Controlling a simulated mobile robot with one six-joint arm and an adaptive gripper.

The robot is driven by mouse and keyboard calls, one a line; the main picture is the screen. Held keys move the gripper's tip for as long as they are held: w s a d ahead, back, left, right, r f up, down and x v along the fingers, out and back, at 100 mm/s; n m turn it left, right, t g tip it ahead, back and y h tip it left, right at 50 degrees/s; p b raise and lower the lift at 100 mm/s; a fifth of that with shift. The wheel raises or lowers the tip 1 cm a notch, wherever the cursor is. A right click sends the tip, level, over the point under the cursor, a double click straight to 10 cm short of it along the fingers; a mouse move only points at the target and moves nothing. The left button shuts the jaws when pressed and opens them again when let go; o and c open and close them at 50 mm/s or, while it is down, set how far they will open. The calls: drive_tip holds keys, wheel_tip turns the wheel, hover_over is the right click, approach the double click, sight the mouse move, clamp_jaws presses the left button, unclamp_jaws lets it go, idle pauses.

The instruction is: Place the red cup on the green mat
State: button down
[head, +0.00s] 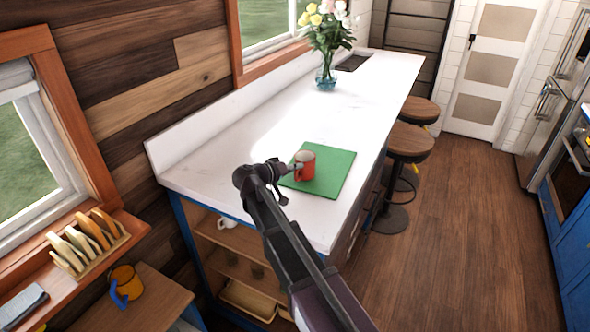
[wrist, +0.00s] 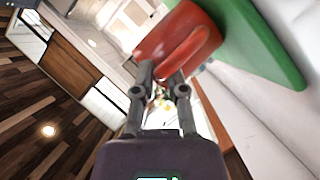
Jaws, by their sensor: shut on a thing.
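The red cup (head: 305,168) is upright over the green mat (head: 335,172), towards its left part. My gripper (head: 286,171) reaches in from the left and is shut on the cup's handle side. In the wrist view the fingers (wrist: 163,76) close on the handle of the red cup (wrist: 170,42). The green mat (wrist: 255,45) is right beside the cup's base there; I cannot tell whether the base touches it. The mat lies flat on the white counter (head: 215,172).
A glass vase of flowers (head: 325,77) stands farther back on the counter. Stools (head: 410,143) are along its right side. A toast rack (head: 88,243) and an orange mug (head: 125,281) are at the lower left, off the counter. The counter around the mat is clear.

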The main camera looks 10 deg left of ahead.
drive_tip(key=shift+f, duration=0.2)
drive_tip(key=c, duration=0.7)
unclamp_jaws()
drive_tip(key=shift+r, duration=0.25)
drive_tip(key=p+v, duration=0.3)
drive_tip(key=v, duration=0.9)
